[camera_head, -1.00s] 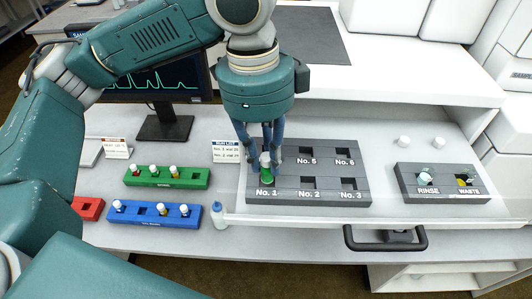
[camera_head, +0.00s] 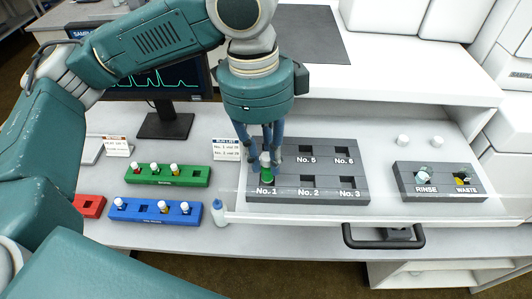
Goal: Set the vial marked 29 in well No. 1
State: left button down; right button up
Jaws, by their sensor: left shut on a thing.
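My left gripper (camera_head: 265,160) points down over the front-left of the dark grey well block (camera_head: 328,168). It is shut on a vial with a white cap and a green body (camera_head: 266,173). The vial is upright at well No. 1, just behind that label. I cannot tell how deep it sits, and its number is not readable. Wells No. 2, No. 3, No. 5 and No. 6 look empty; the arm hides the back-left well. My right gripper is not in view.
A green rack (camera_head: 190,178) and a blue rack (camera_head: 148,219) hold capped vials at left, near a red rack (camera_head: 90,206). A rinse and waste block (camera_head: 440,183) stands right in the drawer. The drawer handle (camera_head: 385,242) juts out in front. A small bottle (camera_head: 219,212) stands left of the drawer.

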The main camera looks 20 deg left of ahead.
pick_arm(q)
jog(key=shift+f, duration=0.35)
jog(key=shift+f, duration=1.05)
dwell(0.4)
jog(key=c, duration=1.1)
grip_release()
jog(key=shift+r, duration=0.1)
notch_tip(320, 180, up, 2)
jog(key=p, duration=0.3)
jog(key=shift+r, duration=0.15)
jog(key=shift+r+p, duration=0.9)
jog(key=shift+r, duration=0.85)
